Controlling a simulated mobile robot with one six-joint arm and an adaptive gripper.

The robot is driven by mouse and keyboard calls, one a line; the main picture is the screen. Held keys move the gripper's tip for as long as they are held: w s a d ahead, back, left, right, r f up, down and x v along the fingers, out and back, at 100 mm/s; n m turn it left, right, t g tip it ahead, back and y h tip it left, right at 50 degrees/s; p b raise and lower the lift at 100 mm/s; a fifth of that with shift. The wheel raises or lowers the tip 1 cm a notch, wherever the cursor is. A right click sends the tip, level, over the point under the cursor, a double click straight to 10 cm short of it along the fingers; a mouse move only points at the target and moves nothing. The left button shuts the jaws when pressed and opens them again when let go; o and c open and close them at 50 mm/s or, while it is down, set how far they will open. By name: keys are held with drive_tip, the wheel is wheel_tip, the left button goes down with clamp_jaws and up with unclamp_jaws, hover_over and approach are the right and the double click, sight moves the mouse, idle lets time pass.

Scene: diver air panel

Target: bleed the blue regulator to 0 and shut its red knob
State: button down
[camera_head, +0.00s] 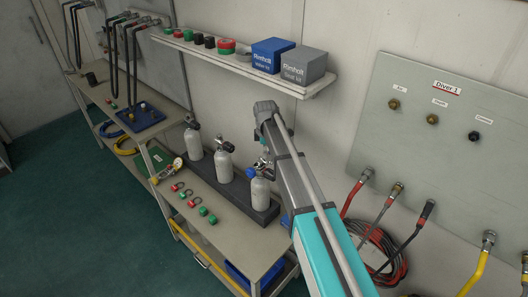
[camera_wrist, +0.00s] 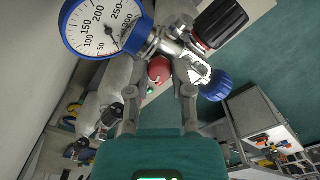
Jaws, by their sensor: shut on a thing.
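The blue-rimmed regulator gauge (camera_wrist: 105,28) fills the upper left of the wrist view. Its dark needle seems to point near the low end of the scale; I cannot read it exactly. The red knob (camera_wrist: 159,70) sits on the metal body below it, between the fingers of my gripper (camera_wrist: 160,93), which is shut on it. A blue knob (camera_wrist: 217,85) and a black knob (camera_wrist: 220,22) stand to the right.
Two more grey cylinders (camera_head: 223,164) stand to the left in a dark rack. Red and green rings and caps (camera_head: 190,193) lie on the bench in front. A shelf with a blue box (camera_head: 271,55) is above. The Diver 1 panel (camera_head: 450,120) with hoses is at right.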

drive_tip(key=shift+d, duration=0.15)
drive_tip(key=shift+m, duration=0.5)
drive_tip(key=m, duration=0.4)
drive_tip(key=shift+m, duration=0.3)
drive_tip(key=m, duration=1)
drive_tip(key=shift+m, duration=0.4)
drive_tip(key=m, duration=0.5)
drive_tip(key=c, duration=0.5)
unclamp_jaws()
